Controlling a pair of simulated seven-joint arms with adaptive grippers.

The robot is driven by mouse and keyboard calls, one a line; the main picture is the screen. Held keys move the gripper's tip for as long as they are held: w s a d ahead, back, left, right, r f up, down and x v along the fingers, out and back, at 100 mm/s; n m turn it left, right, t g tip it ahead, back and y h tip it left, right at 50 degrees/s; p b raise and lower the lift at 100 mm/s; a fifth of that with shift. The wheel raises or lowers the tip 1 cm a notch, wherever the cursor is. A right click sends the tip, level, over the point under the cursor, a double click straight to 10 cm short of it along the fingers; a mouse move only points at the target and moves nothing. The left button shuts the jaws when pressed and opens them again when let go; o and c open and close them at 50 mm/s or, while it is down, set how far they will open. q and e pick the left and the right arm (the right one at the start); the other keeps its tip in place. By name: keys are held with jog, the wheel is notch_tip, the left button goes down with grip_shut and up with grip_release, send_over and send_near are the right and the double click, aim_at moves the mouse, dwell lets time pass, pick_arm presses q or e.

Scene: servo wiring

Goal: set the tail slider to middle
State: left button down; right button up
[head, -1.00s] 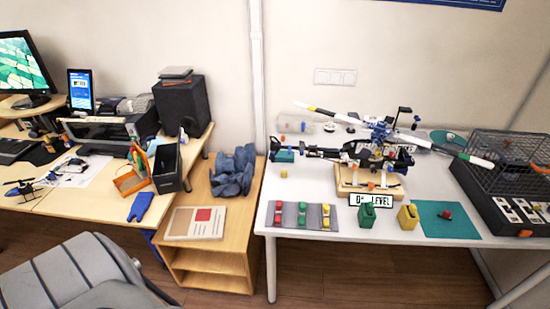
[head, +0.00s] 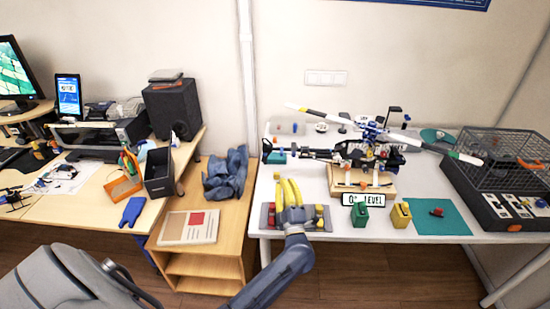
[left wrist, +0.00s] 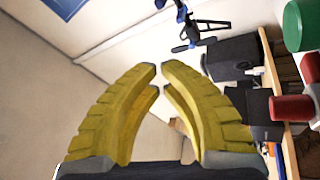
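No part is clearly readable as the tail slider. The model helicopter (head: 375,150) stands on a wooden base (head: 345,187), its tail boom reaching left; small orange-tipped parts show on the base. A grey strip (head: 325,224) with coloured pieces lies at the table's front left. My left gripper (head: 287,181) is over this strip and hides its middle. Its yellow fingers also show in the left wrist view (left wrist: 161,78), with a narrow gap at the tips and nothing between them. A green piece (left wrist: 303,25) and a red piece (left wrist: 292,108) lie beside them. My right gripper is out of view.
A "0° LEVEL" sign (head: 367,199), a green block (head: 360,214) and a yellow block (head: 400,215) stand at the front. A teal mat (head: 450,222) holds a small red part. A wire cage (head: 500,160) and black box (head: 490,205) are right. Bare white table lies around them.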

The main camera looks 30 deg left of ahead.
pick_arm(q)
jog(key=w+a+n+g, duration=0.2)
jog(key=a+n+g, duration=0.1)
jog(key=n+g, duration=0.1)
jog(key=n+h, duration=0.1)
send_near(270, 151)
jog(key=shift+g, duration=0.4)
jog(key=shift+r+x, duration=0.1)
jog(key=shift+x, duration=1.45)
jog(key=shift+r+x, duration=0.15)
jog(key=shift+x, duration=1.4)
jog(key=shift+w+d, duration=0.15)
jog(key=shift+w+d, duration=0.35)
jog(key=shift+d, duration=0.45)
